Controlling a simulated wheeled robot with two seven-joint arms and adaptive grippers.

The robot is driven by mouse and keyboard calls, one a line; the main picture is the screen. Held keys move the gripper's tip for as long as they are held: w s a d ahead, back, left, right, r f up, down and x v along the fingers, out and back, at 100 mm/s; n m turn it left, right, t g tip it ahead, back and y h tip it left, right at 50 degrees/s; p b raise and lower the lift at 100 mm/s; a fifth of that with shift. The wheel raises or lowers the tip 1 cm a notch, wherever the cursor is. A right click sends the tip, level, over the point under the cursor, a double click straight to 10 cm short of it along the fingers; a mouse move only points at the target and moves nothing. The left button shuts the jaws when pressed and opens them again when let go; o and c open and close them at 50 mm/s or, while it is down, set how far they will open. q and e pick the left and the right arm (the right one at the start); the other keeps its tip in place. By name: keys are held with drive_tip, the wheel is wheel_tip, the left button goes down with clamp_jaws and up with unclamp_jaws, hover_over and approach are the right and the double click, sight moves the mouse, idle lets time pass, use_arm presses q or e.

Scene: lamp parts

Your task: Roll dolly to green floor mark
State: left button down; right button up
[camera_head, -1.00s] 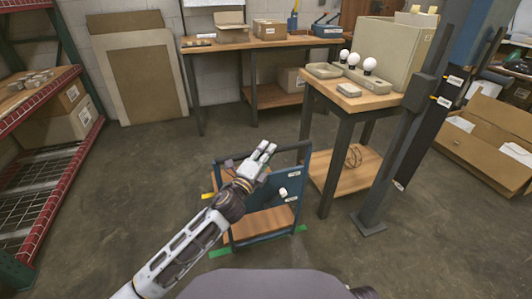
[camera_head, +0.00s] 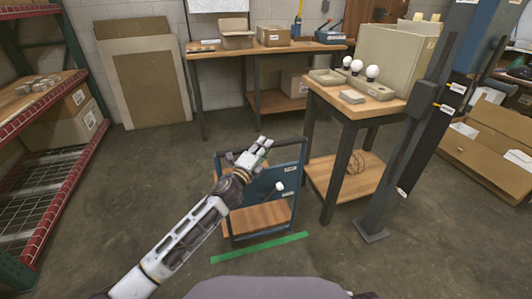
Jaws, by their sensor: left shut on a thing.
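The dolly (camera_head: 264,190) has a blue frame, a blue panel with a small white piece on it and a wooden deck. It stands upright on the floor in the middle of the head view. The green floor mark (camera_head: 260,247) is a straight strip just on the near side of the dolly, and its whole length shows. My left gripper (camera_head: 263,146) is at the top bar of the dolly's frame and is shut on it; the exact grip is hard to make out. My forearm hides the dolly's left side. My right gripper is not in view.
A wooden-topped table (camera_head: 352,103) with bulbs on a base stands close at the dolly's right, with a dark post (camera_head: 378,215) beside it. A workbench (camera_head: 262,46) is behind. A red-edged rack (camera_head: 40,105) stands left. Floor at the left is clear.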

use_arm(q)
drive_tip(key=shift+w+a+f, duration=0.1)
drive_tip(key=shift+w+a, duration=0.1)
drive_tip(key=shift+w, duration=0.4)
drive_tip(key=shift+w+a, duration=0.2)
drive_tip(key=shift+w, duration=0.4)
drive_tip(key=c, duration=1.3)
unclamp_jaws()
drive_tip(key=shift+s, duration=0.2)
drive_tip(key=v, duration=1.1)
drive_tip(key=shift+s+a, duration=0.15)
drive_tip(key=shift+s, duration=0.15)
